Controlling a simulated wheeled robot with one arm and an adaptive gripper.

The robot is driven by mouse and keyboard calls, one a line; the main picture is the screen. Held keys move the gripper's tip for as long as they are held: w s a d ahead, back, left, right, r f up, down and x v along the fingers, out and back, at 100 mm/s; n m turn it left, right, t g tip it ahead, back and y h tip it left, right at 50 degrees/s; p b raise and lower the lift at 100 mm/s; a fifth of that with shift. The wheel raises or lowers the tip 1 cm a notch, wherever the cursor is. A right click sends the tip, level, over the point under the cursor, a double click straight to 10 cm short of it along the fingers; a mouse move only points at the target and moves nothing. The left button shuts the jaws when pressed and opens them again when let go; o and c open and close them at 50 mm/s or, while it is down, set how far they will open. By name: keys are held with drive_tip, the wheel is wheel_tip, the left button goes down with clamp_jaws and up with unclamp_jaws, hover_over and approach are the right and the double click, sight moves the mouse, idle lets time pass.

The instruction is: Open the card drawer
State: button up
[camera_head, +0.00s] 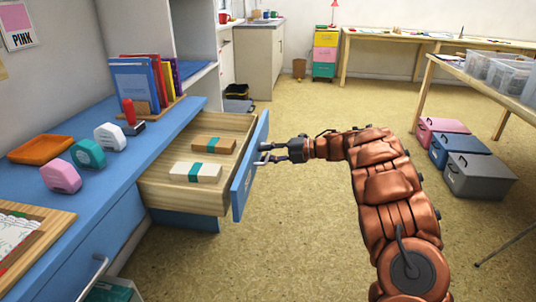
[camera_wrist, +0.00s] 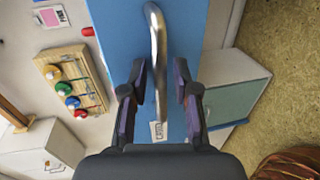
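The card drawer (camera_head: 222,207) stands pulled well out of the blue desk, its wooden inside showing. A white stack with a teal band (camera_head: 196,172) and a brown stack with a teal band (camera_head: 213,145) lie in it. Its blue front (camera_head: 248,175) faces my gripper (camera_head: 264,154). In the wrist view, the metal bar handle (camera_wrist: 157,45) runs between the fingers of my gripper (camera_wrist: 158,82). The fingers are apart, with a gap on each side of the handle. A small label (camera_wrist: 158,131) sits on the front, too small to read.
Tape dispensers (camera_head: 88,153), a red-handled stamp (camera_head: 129,112) and upright books (camera_head: 140,85) stand on the blue desktop (camera_head: 130,165). Another drawer handle (camera_head: 93,277) shows at lower left. Several lidded boxes (camera_head: 480,175) stand at right. The floor between is clear.

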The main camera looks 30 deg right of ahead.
drive_tip(key=shift+o, duration=0.2)
drive_tip(key=v, duration=1.2)
drive_tip(key=shift+w+r, duration=0.1)
drive_tip(key=shift+r, duration=0.05)
